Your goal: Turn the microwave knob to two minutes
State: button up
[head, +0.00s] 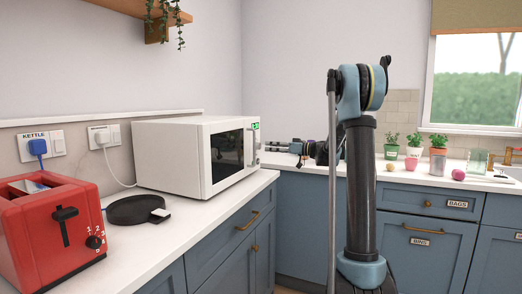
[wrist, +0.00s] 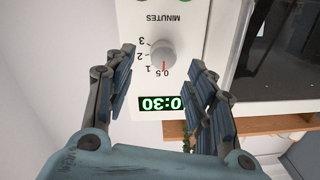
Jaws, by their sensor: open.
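The white microwave (head: 165,155) stands on the left counter, its door facing right. In the wrist view, which is upside down, its grey round knob (wrist: 163,54) sits on the white panel under the word MINUTES. The dial is marked 0.5, 1, 2 and 3. The knob's red pointer is at 0.5, and the green display (wrist: 162,104) reads 0:30. My gripper (wrist: 161,62) is open, one finger on each side of the knob, with visible gaps. In the head view my gripper (head: 275,147) is in front of the microwave's panel; the knob is too small to make out there.
A red toaster (head: 50,235) and a black round kettle base (head: 133,209) stand on the left counter (head: 165,245). Potted herbs (head: 414,148) stand on the back counter, with a pink ball (head: 458,175). The space before the microwave holds only my arm.

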aim_at(258, 146)
jog(key=shift+x, duration=2.6)
